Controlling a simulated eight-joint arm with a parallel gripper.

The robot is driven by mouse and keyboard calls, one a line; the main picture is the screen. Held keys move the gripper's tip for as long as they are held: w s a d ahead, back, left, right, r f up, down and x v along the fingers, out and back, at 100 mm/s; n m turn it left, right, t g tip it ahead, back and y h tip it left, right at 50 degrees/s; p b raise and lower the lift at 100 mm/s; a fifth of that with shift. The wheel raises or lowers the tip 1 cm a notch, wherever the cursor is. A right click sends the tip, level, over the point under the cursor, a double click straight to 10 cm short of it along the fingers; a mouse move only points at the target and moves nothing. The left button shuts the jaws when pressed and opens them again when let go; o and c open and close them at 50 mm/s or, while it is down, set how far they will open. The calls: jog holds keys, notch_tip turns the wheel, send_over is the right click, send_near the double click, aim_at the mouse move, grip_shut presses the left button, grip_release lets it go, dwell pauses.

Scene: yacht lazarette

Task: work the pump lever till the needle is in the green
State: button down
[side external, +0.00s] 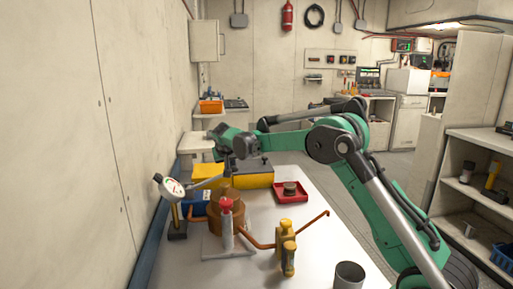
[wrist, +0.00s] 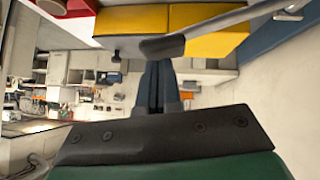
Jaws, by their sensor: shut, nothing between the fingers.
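The pump lever (side external: 207,182) is a grey bar slanting up to the right, beside the white round gauge (side external: 172,187). The gauge has a green patch and red marks; its needle is too small to read. In the wrist view the lever (wrist: 215,25) crosses the top, with its dark broad end just beyond my fingertips. My gripper (side external: 228,168) points down near the lever's raised end, with its fingers shut and empty. In the wrist view the closed dark fingers (wrist: 158,75) show below the lever's end; whether they touch it I cannot tell.
On the white bench stand a brown cylinder (side external: 237,214), a red-topped post (side external: 226,206), a yellow valve body (side external: 287,252) with copper pipes and a grey cup (side external: 349,276). A yellow box (side external: 250,177) and red tray (side external: 305,197) lie behind. A wall borders the left.

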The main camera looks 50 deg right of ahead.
jog(key=shift+s+d+f+m+t+y, duration=0.35)
jog(key=shift+f+t+y, duration=0.1)
jog(key=shift+f, duration=0.6)
jog(key=shift+s+d+f+m+t+y, duration=0.3)
jog(key=shift+f+m+t+y, duration=0.15)
jog(key=shift+f, duration=0.6)
jog(key=shift+s+d+f+m+t+y, duration=0.3)
jog(key=shift+f+t+y, duration=0.15)
jog(key=shift+f, duration=0.6)
jog(key=w+d+r+v, duration=0.1)
jog(key=r+v, duration=0.1)
jog(key=v, duration=1.1)
jog(key=shift+w+d, duration=0.2)
jog(key=shift+d, duration=0.1)
jog(key=shift+r, duration=0.1)
